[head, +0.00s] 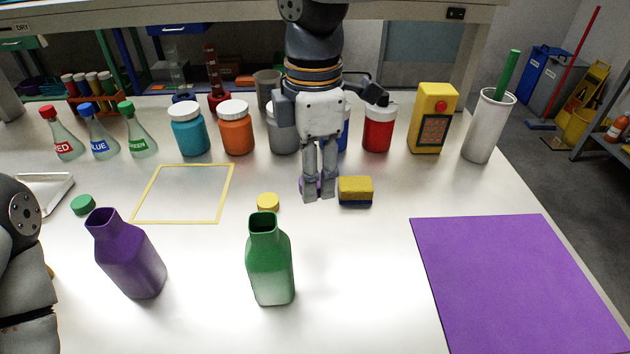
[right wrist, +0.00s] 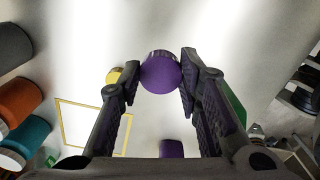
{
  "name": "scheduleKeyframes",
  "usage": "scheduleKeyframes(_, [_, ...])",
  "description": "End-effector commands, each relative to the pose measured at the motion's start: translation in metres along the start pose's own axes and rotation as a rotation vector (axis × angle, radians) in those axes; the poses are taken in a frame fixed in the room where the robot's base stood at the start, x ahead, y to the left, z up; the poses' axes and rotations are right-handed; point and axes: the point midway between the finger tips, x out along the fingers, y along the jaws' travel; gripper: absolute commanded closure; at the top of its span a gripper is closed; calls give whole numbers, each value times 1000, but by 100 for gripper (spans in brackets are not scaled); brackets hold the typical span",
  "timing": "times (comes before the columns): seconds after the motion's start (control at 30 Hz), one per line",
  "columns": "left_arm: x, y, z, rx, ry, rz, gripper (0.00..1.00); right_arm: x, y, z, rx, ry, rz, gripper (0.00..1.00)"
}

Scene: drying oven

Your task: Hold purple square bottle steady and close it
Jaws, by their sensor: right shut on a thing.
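The purple square bottle (head: 131,258) stands at the front left of the table with its neck open and uncapped. Part of it shows at the bottom of the right wrist view (right wrist: 171,148). My right gripper (head: 318,192) points down at mid-table, shut on a purple cap (right wrist: 161,72) between its fingertips. In the head view the fingers mostly hide this cap. It is at or just above the table; I cannot tell which. My left arm shows at the left edge of the head view, but its gripper is out of view.
An open green bottle (head: 270,265) stands front centre, with a yellow cap (head: 268,202) behind it. A sponge (head: 355,190) lies just right of my right gripper. A green cap (head: 83,204) and yellow outline (head: 180,194) are left. Jars stand behind; a purple mat (head: 515,280) lies right.

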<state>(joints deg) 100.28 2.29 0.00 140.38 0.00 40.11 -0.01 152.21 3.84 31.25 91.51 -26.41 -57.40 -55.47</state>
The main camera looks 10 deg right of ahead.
Motion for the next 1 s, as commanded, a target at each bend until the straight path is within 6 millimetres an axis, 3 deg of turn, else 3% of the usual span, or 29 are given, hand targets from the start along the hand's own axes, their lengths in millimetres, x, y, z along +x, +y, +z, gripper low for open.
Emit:
scheduleKeyframes(0.03, [-9, 0, -6, 0, 30, 1, 60, -14, -16, -4, -4, -3, 11, 76])
scheduleKeyframes(0.1, [-15, 0, -10, 0, 49, 2, 60, -21, -34, -8, -4, -3, 12, 76])
scheduleKeyframes(0.3, [-22, 1, -16, 0, 76, 3, 60, -32, -69, -18, -3, -2, 4, 76])
scheduleKeyframes(0.5, [-23, 1, -16, 0, 77, 3, 60, -35, -82, -22, 0, 0, -3, 76])
scheduleKeyframes(0.8, [-22, 1, -16, 0, 76, 3, 60, -35, -82, -22, 0, 0, -4, 76])
scheduleKeyframes(0.83, [-22, 1, -16, 0, 76, 3, 58, -35, -82, -22, 0, 0, -4, 76])
scheduleKeyframes(0.97, [-22, 1, -16, 0, 76, 3, 28, -35, -82, -22, -1, 0, -4, 76])
scheduleKeyframes(1.0, [-22, 1, -16, 0, 76, 3, 28, -35, -82, -22, 0, 0, -4, 76])
